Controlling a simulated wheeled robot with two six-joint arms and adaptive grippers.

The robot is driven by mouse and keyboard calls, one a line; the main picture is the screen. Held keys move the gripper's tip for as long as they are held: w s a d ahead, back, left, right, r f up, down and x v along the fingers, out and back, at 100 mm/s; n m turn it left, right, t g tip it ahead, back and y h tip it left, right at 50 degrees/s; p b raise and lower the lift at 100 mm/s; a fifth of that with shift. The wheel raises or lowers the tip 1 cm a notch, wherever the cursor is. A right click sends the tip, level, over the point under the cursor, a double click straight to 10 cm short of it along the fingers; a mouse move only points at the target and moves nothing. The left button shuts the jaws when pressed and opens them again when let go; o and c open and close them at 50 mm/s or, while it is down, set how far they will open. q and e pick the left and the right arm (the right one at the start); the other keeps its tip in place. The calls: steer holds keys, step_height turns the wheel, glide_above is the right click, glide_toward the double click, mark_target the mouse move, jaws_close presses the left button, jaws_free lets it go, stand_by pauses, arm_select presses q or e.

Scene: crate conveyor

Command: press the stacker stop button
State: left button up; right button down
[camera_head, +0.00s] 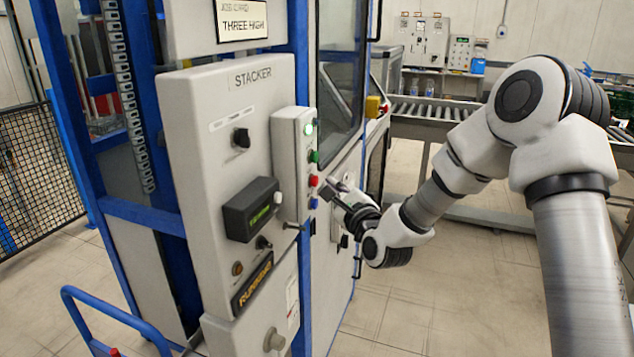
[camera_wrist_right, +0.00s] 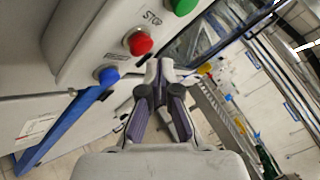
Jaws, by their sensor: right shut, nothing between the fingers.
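The red stop button (camera_head: 313,181) is on the side face of a small white button box (camera_head: 285,160) on the stacker panel (camera_head: 225,110). In the right wrist view the red button (camera_wrist_right: 140,43) sits beside the printed word STOP, between a green button (camera_wrist_right: 184,6) and a blue button (camera_wrist_right: 107,76). My right gripper (camera_head: 328,188) is shut and empty, with its fingertips close to the red button in the head view. In the wrist view its fingertips (camera_wrist_right: 160,70) appear just below and right of the red button; I cannot tell whether they touch the box. My left gripper is out of view.
The panel also carries a black knob (camera_head: 241,138), a dark display box (camera_head: 251,209) and a RUNNING plate (camera_head: 252,282). A blue handrail (camera_head: 110,320) stands at the lower left. A roller conveyor (camera_head: 435,112) runs behind my right arm. The floor below the arm is clear.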

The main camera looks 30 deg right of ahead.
stand_by(0.5)
steer(key=shift+w+a+b, duration=0.3)
steer(key=shift+w+b, duration=0.05)
steer(key=shift+w+a+b, duration=0.25)
steer(key=shift+w+b, duration=0.05)
stand_by(0.8)
steer(key=shift+s+d, duration=0.55)
steer(key=shift+s, duration=0.1)
